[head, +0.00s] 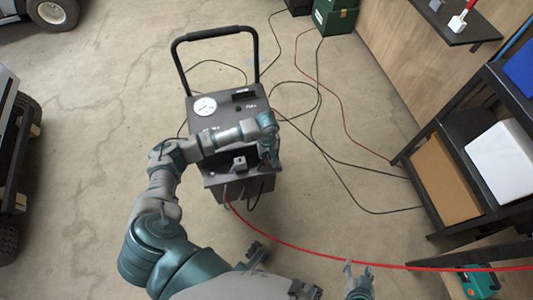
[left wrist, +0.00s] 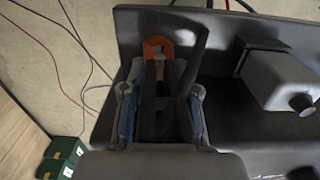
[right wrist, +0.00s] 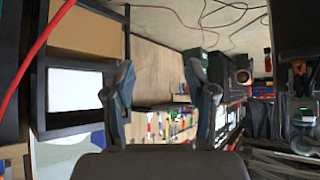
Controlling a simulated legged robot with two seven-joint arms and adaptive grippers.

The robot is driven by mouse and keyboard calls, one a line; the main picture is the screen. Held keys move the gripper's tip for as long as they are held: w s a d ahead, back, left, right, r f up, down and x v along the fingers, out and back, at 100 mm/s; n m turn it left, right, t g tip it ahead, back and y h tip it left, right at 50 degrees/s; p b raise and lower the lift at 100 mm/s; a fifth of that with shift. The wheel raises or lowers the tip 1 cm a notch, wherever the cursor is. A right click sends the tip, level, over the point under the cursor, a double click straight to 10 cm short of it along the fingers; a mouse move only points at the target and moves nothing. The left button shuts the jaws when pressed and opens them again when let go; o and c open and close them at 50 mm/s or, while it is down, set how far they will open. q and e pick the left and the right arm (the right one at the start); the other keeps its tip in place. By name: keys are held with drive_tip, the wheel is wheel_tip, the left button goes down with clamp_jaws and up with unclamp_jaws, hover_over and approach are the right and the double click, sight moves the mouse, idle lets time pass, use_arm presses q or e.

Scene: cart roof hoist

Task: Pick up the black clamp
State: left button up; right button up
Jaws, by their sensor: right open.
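The black clamp (left wrist: 162,112) shows in the left wrist view, dark with an orange piece (left wrist: 158,46) at its far end. It lies between the fingers of my left gripper (left wrist: 162,95), at the edge of the dark cart. The fingers are drawn partway in around it; contact on both sides is unclear in the dark. In the head view my left gripper (head: 268,158) is at the right side of the cart (head: 225,108), and the arm hides the clamp. My right gripper (head: 358,268) is open and empty, low in the head view; its fingers stand apart in the right wrist view (right wrist: 160,75).
The cart has a black handle, a white gauge (head: 204,107) and a grey block (head: 240,163) near the gripper. A red cable (head: 300,248) runs across in front. Shelves (head: 465,135) stand at the right, a green box (head: 335,18) at the back. Vehicle wheels are at left.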

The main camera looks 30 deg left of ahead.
use_arm(q)
drive_tip(key=shift+s+d, duration=0.15)
drive_tip(key=shift+d, duration=0.05)
clamp_jaws()
drive_tip(key=shift+d+r, duration=0.15)
drive_tip(key=shift+d, duration=0.35)
drive_tip(key=shift+d+r, duration=0.15)
drive_tip(key=shift+d, duration=0.35)
drive_tip(key=shift+a+r, duration=0.3)
drive_tip(key=shift+a, duration=0.15)
wheel_tip(320, 180, up, 4)
drive_tip(key=shift+f+p, duration=0.25)
drive_tip(key=shift+p, duration=0.25)
drive_tip(key=s+d+p, duration=0.1)
drive_tip(key=s+d, duration=0.9)
drive_tip(key=d, duration=0.2)
drive_tip(key=shift+d+r+p, duration=0.25)
drive_tip(key=shift+r+p, duration=0.05)
drive_tip(key=shift+r, duration=0.15)
use_arm(e)
drive_tip(key=s+d+f+g+h, duration=0.1)
drive_tip(key=s+d+g, duration=0.3)
drive_tip(key=s, duration=0.4)
drive_tip(key=shift+s+d+f+g, duration=0.4)
drive_tip(key=shift+f+g, duration=0.1)
drive_tip(key=shift+f, duration=0.3)
drive_tip(key=shift+w, duration=0.1)
drive_tip(key=shift+f, duration=0.1)
